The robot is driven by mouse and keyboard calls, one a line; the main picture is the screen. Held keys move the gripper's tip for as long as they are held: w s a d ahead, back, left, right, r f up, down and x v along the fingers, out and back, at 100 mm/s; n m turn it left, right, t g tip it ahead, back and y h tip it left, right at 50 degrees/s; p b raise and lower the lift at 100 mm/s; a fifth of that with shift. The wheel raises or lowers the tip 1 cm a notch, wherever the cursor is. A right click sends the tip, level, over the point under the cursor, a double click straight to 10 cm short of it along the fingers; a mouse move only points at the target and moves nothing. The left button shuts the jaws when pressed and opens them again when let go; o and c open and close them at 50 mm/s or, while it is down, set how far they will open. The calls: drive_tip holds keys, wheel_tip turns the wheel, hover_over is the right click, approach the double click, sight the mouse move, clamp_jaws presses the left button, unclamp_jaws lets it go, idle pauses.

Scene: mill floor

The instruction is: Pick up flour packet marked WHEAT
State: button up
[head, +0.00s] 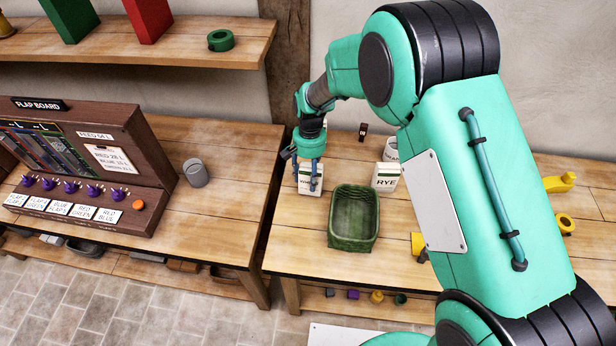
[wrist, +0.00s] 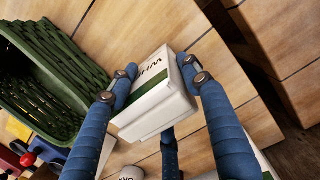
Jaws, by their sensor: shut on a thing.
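A white flour packet with a green band (head: 304,187) is between the fingers of my gripper (head: 311,172) over the left part of the right-hand table. In the wrist view the same packet (wrist: 158,108) shows letters that begin "WH"; the rest is cut off from sight. The blue fingers of my gripper (wrist: 160,76) press on both sides of it. I cannot tell whether its base touches the table. A similar packet marked RYE (head: 386,178) stands to the right.
A green basket (head: 353,243) stands close on the right of the held packet; it also shows in the wrist view (wrist: 72,52). A white container (head: 391,147) is behind the RYE packet. A grey cup (head: 195,173) and the flap board (head: 90,150) are on the left table.

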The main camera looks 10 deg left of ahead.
sight(308, 168)
wheel_tip(308, 168, up, 10)
drive_tip(key=shift+w+f+p, duration=0.1)
drive_tip(key=shift+p, duration=0.55)
drive_tip(key=shift+w, duration=0.1)
idle(0.4)
